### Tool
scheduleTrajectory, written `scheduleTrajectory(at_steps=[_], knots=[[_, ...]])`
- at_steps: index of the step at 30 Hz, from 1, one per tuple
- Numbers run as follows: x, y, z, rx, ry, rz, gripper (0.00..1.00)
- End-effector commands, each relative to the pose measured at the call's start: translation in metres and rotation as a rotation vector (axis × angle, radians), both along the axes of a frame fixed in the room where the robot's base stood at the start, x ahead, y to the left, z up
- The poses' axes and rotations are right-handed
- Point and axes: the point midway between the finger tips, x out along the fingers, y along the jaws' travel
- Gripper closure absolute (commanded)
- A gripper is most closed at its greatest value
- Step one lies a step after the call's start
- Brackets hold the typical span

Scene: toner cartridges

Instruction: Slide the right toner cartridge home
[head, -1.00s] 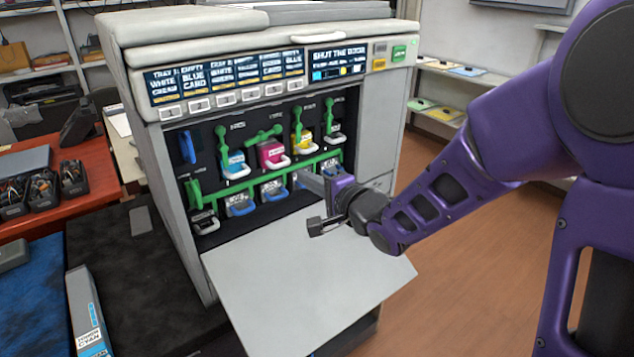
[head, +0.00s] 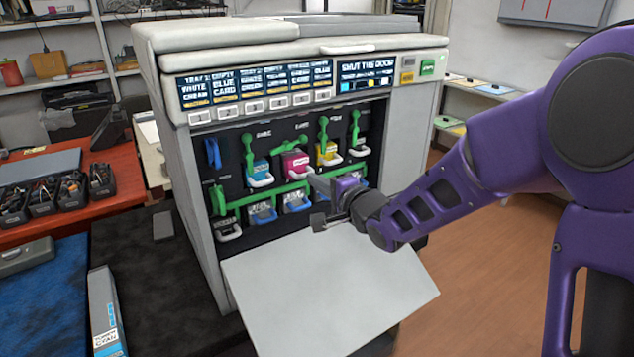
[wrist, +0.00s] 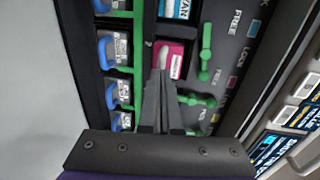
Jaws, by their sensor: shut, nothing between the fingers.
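The magenta cartridge (head: 293,162) sits in the upper row of bays in the open printer, between the cyan cartridge (head: 259,170) and the yellow cartridge (head: 327,152). A black-labelled one (head: 359,146) is at the right end. The green lever (head: 301,150) over magenta lies nearly sideways; the levers over the others stand upright. My gripper (head: 314,180) is shut and empty, its tips at the lower right of magenta's pale handle. In the wrist view my fingertips (wrist: 161,72) overlap the lower end of the magenta cartridge (wrist: 171,58). I cannot tell whether they touch it.
A green rail (head: 240,203) crosses below the cartridges, above a row of blue-handled units (head: 262,213). The lowered grey door (head: 330,290) lies under my arm. A boxed cyan cartridge (head: 105,315) lies at the left. The printer display reads "SHUT THE DOOR".

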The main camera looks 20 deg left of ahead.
Motion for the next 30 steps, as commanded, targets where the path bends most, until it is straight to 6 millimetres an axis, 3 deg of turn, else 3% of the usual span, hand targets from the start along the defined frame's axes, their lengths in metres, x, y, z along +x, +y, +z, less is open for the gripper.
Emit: scheduleTrajectory(at_steps=[30], knots=[[0.015,0.018,0.0,-0.001,0.001,0.0,1.0]])
